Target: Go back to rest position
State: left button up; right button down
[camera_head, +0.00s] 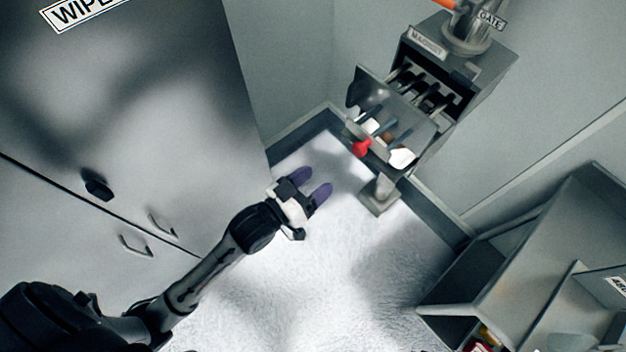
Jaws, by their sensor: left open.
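My left gripper (311,188) is open, with two purple fingers apart and nothing between them. Its arm comes in from the lower left, and the gripper is over the pale floor, left of the magnet unit (470,78). The unit's drawer (378,92) is pulled out and shows a red knob (361,147) on its front. Rods and some white and brown material lie inside the drawer. The gripper is apart from the knob and the drawer. My right gripper is not in view.
A grey cabinet (150,90) with handles and a "WIPE" label (85,12) stands at the left. A metal bin or shelf (540,240) stands at the lower right. The floor (320,270) between is clear.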

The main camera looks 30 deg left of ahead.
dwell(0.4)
pick_arm(q)
jog(key=s+a+f+m+g+y, duration=0.3)
jog(key=s+f+g+y, duration=0.1)
jog(key=f+g, duration=0.4)
jog(key=s+a+f+n+g+y, duration=0.1)
jog(key=s+a+f+g, duration=0.15)
jog(key=s, duration=0.55)
jog(key=s+a+f+g+y, duration=0.1)
jog(key=s+f+g, duration=0.2)
jog(key=s, duration=0.5)
notch_tip(320, 180, up, 26)
jog(key=p, duration=2.5)
jog(key=shift+s+d+p, duration=0.25)
jog(key=shift+s+p, duration=0.05)
jog(key=shift+p, duration=0.05)
jog(key=shift+f, duration=0.1)
